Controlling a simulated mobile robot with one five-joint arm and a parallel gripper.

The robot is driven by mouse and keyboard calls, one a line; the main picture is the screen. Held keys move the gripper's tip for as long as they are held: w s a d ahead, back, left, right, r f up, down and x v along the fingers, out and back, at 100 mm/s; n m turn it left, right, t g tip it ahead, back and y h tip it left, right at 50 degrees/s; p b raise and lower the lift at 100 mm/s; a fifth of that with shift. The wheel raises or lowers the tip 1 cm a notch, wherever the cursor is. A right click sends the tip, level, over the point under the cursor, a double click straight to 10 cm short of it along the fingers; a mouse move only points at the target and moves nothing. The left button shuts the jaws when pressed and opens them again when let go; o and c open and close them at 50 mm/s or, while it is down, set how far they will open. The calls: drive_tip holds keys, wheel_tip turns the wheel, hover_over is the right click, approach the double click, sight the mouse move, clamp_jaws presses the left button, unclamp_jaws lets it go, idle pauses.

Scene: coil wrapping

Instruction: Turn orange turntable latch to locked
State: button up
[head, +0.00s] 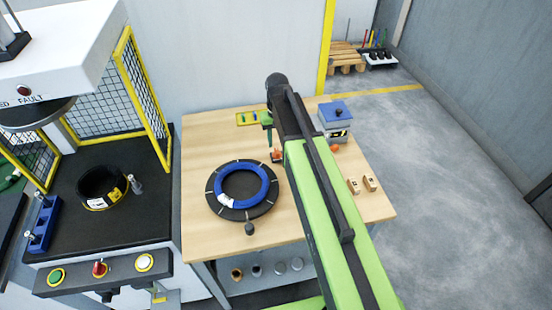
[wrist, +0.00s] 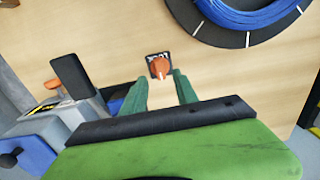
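The orange turntable latch (wrist: 160,66) is a small knob on a black plate with white lettering, whose text I cannot read fully. A white line on the knob points toward my gripper in the wrist view. The latch also shows small in the head view (head: 276,156), close to my arm's end. My gripper (wrist: 158,77) is open, its two green fingers apart with bare wood between them. The fingertips are on either side of the latch's near edge; I cannot tell whether they touch it. The black turntable (head: 213,199) carries a blue coil (head: 224,181) beside the latch.
The wooden table (head: 205,135) has free room left of the turntable. A grey-blue box (head: 334,117) stands at the right rear, with two small wooden blocks (head: 361,185) nearer. A press station with a dark ring (head: 91,187) stands on the left.

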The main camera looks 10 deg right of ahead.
sight(277, 151)
wheel_tip(277, 151, down, 5)
drive_tip(key=b, duration=0.3)
drive_tip(key=shift+r, duration=0.2)
